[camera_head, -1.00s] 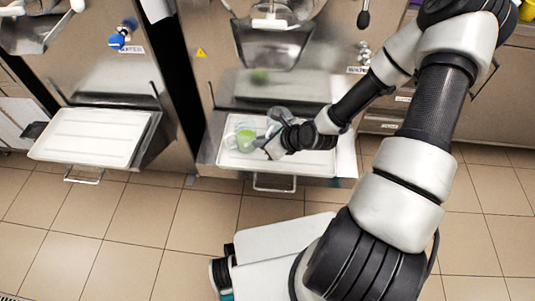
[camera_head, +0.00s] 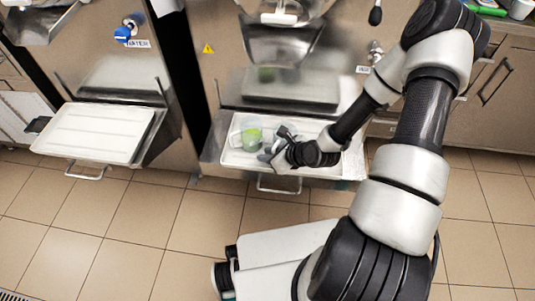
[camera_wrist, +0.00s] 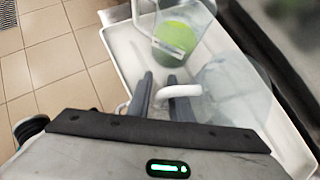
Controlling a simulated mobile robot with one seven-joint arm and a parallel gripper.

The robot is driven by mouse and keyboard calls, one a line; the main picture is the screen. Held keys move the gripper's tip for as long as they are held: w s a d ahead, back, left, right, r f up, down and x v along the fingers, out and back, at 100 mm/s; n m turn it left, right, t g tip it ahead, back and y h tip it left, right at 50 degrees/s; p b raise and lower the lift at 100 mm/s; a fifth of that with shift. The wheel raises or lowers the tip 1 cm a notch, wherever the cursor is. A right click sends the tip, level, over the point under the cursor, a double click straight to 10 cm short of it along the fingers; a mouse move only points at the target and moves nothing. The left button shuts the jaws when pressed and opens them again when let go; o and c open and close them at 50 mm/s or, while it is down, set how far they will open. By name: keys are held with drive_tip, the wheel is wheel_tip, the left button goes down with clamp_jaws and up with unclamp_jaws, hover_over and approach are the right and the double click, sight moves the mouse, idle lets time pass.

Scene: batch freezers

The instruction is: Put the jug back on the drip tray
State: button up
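The white drip tray (camera_head: 234,158) sits under the right machine, and its rim also shows in the wrist view (camera_wrist: 117,50). A clear jug with green in it (camera_head: 252,136) stands at the tray's left part; it shows at the top of the wrist view (camera_wrist: 176,38). A second clear jug (camera_wrist: 232,92) is over the tray, right of my fingers. Its white handle (camera_wrist: 180,91) crosses my right finger, and its outer part lies between my fingers. My gripper (camera_head: 270,155) is low over the tray. Its fingers (camera_wrist: 160,85) are slightly apart; whether they press the handle is unclear.
Another white tray (camera_head: 95,132) stands under the left machine. The steel chute (camera_head: 283,45) hangs above the drip tray. A metal bar handle (camera_head: 280,187) juts from below the tray's front. The tiled floor in front is clear.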

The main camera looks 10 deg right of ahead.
drive_tip(key=shift+o, duration=0.6)
drive_tip(key=shift+r, duration=0.15)
drive_tip(key=shift+s+d+r, duration=0.15)
drive_tip(key=shift+s+r, duration=0.05)
drive_tip(key=shift+r, duration=0.05)
drive_tip(key=p+v, duration=0.4)
drive_tip(key=v, duration=0.7)
drive_tip(key=shift+s+d+r, duration=0.1)
